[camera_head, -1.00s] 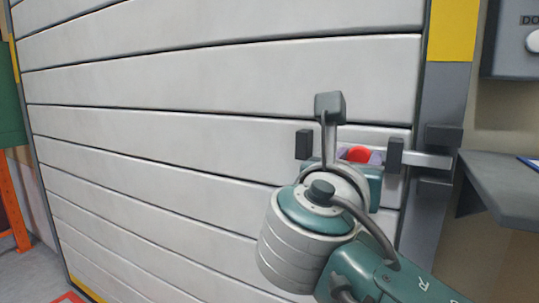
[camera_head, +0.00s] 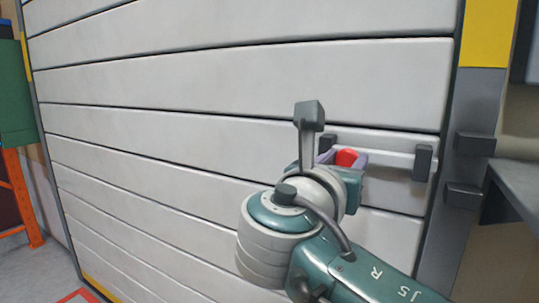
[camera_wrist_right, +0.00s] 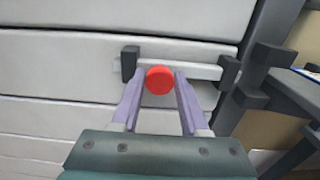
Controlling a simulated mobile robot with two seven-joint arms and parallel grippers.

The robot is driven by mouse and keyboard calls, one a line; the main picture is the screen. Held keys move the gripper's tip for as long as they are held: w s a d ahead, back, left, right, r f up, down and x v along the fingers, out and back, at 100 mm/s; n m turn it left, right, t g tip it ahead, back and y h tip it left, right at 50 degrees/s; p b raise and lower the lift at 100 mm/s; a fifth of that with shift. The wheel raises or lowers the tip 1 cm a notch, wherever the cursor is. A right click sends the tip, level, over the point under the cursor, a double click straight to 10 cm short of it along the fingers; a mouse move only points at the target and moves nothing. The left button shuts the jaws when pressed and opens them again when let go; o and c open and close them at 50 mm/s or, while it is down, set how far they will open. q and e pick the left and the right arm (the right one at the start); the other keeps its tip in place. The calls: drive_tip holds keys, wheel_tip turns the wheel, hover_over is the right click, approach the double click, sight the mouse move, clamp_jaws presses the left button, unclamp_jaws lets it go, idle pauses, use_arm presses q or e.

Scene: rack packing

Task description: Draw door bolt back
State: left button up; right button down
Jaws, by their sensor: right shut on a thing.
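The door bolt (camera_head: 388,148) is a pale horizontal bar on the white slatted door (camera_head: 230,90). It runs through two dark brackets, and its red knob (camera_wrist_right: 159,80) sits close to the left bracket. My right gripper (camera_head: 345,159) is shut on the red knob, with a purple finger on each side of it in the right wrist view. The bar's right end shows just past the right bracket (camera_head: 422,163), apart from the dark keeper blocks (camera_head: 474,146) on the door frame. My left gripper is not in view.
A grey post with a yellow top (camera_head: 488,30) stands right of the door. A grey shelf (camera_head: 518,185) juts out beyond it. At the far left are a green thing (camera_head: 14,95) and an orange upright (camera_head: 20,195).

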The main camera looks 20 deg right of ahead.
drive_tip(key=shift+s+d, duration=0.1)
drive_tip(key=c, duration=0.7)
unclamp_jaws()
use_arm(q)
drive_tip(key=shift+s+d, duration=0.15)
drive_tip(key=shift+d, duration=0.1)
use_arm(e)
drive_tip(key=shift+o, duration=1.3)
drive_tip(key=shift+s, duration=0.1)
use_arm(q)
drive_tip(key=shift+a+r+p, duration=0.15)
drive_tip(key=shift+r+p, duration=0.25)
drive_tip(key=shift+p, duration=0.05)
use_arm(e)
drive_tip(key=v, duration=1)
